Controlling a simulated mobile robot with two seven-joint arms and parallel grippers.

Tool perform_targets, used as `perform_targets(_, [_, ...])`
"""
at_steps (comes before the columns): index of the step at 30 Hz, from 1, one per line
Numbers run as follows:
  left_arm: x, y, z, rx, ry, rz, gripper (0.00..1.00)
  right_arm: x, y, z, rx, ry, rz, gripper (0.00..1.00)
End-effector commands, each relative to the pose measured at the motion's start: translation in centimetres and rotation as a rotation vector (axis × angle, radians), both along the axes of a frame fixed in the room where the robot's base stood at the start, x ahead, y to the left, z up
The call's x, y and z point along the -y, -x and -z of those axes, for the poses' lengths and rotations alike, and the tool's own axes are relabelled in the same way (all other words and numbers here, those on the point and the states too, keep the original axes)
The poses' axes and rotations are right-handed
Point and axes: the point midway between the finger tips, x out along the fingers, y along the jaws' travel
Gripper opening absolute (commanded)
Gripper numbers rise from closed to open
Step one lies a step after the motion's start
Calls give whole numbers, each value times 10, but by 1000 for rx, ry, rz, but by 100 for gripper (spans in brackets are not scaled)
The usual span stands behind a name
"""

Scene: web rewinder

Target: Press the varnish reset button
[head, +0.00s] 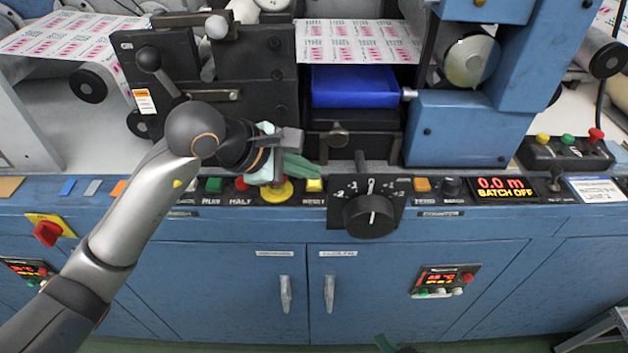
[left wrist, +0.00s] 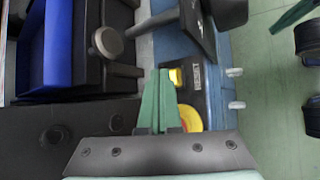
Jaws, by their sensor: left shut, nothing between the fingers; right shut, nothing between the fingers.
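The button also shows in the left wrist view (left wrist: 177,77), just right of my fingertips. My left gripper (head: 318,172) is shut and empty, its green fingers above and slightly behind the button. I cannot tell whether they touch it. In the left wrist view its closed fingers (left wrist: 158,75) point toward the strip. My right gripper (head: 386,343) is mostly cut off at the bottom, low in front of the cabinets; it is shut.
A yellow-collared emergency stop (head: 281,193) is left of the button, partly hidden by my gripper. Small button panels (head: 446,281) sit on the cabinet front. A blue tray (head: 356,88) is behind.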

Motion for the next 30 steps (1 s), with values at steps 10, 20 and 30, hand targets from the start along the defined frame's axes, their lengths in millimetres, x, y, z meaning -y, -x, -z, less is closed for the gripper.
perform_targets(10, [0,0,5,0,0,0,0,0,0,5,0,0,0,0])
perform_targets(20, [0,0,9,0,-1,-1,0,0,0,9,-1,-2,2,0])
perform_targets(30, [0,0,11,-1,-1,0,0,-1,0,11,-2,-6,5,0])
